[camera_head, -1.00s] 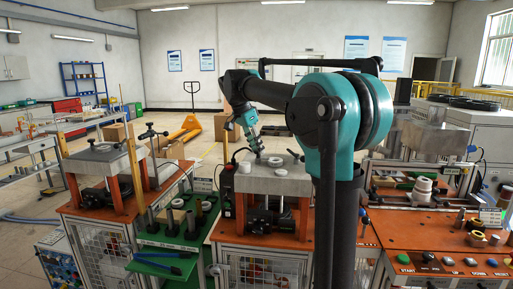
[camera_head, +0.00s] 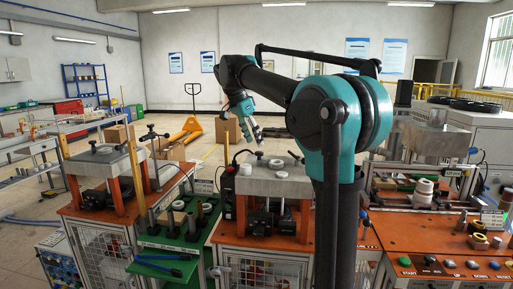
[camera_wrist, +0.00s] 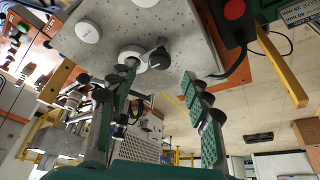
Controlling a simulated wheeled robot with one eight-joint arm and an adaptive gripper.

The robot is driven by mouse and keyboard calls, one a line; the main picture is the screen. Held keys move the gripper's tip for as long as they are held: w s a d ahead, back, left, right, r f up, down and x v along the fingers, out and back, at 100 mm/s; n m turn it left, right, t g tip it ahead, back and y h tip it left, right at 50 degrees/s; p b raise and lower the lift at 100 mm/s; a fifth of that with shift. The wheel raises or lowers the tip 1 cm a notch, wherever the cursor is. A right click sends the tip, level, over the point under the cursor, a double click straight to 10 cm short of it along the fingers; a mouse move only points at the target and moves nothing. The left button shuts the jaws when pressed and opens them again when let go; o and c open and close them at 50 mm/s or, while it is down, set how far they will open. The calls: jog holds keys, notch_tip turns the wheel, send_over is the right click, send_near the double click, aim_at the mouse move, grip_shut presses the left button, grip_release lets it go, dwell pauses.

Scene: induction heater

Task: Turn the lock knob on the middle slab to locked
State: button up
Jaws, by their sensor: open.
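The middle slab (camera_head: 262,187) is a grey plate on orange posts, left of my arm in the head view. Its corner fills the top of the wrist view (camera_wrist: 185,22). A black knob (camera_wrist: 160,58) stands near that corner, beside a pale ring (camera_wrist: 131,56). In the head view a small dark knob (camera_head: 259,154) shows on the slab's far side. My gripper (camera_head: 256,138) is just above it, apart from the slab. In the wrist view my gripper (camera_wrist: 157,76) is open and empty, with the knob showing between its fingers. I cannot tell the knob's lock setting.
White discs (camera_wrist: 87,31) lie on the slab. A black control box with a red button (camera_wrist: 234,10) stands beside it, with a cable. A second slab (camera_head: 88,165) stands to the left. A green tray with posts (camera_head: 160,243) is between the stations.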

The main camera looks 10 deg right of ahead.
jog(key=v, duration=0.7)
jog(key=shift+s+r, duration=0.1)
jog(key=shift+r, duration=0.05)
